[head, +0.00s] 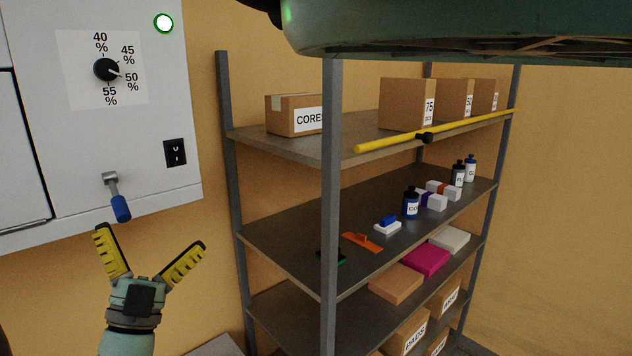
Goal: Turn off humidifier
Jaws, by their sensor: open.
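The humidifier (60,160) is a white wall-mounted cabinet at the left of the head view. Its black dial (107,70) sits on a label with 40, 45, 50 and 55 % marks, and its pointer is toward 50 %. A green ringed light (163,23) glows at the top right of the front. A black rocker switch (175,152) is at the lower right. A lever with a blue handle (120,208) hangs down from the bottom of the front. My gripper (150,238) is open and empty, its yellow-padded fingers spread just below the blue handle.
A grey metal shelf (285,222) stands right of the humidifier, with its front post (331,200) close by. It holds cardboard boxes (407,103), bottles and small parts. A yellow pole (435,135) lies along the top shelf. Bare wall lies between humidifier and shelf.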

